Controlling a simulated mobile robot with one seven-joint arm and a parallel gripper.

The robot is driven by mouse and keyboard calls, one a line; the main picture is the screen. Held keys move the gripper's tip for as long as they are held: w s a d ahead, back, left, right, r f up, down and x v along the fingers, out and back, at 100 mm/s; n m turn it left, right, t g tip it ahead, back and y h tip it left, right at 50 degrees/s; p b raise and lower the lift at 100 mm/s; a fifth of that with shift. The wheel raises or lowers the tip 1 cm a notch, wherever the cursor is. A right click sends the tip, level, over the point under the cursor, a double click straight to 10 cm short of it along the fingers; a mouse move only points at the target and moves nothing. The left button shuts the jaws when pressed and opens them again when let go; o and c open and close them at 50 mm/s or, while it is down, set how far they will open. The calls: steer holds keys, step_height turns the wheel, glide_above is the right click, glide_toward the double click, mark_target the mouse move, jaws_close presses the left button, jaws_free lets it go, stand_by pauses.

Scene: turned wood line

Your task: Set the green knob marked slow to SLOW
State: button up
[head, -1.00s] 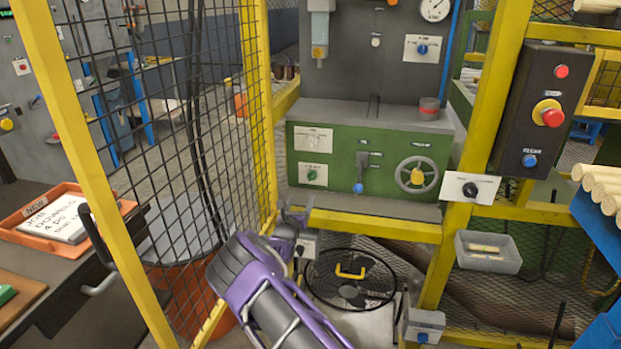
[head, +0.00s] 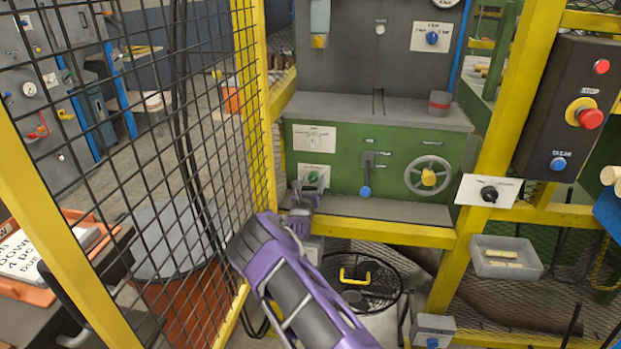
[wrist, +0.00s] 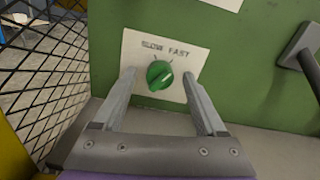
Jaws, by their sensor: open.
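The green knob (wrist: 159,75) sits on a white plate (wrist: 190,48) lettered SLOW on the left and FAST on the right, on the green machine front.
A lever with a blue end (head: 365,190) and a handwheel (head: 428,177) are to the right of the knob. A grey ledge (head: 385,209) runs below the knob.

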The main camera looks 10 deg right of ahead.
steer(key=shift+w+d, duration=0.1)
steer(key=shift+w, duration=0.15)
jaws_close()
stand_by(0.3)
steer(key=n, duration=0.5)
steer(key=shift+n+b, duration=0.3)
steer(key=n, duration=0.6)
steer(key=shift+b, duration=0.3)
steer(key=shift+n, duration=0.4)
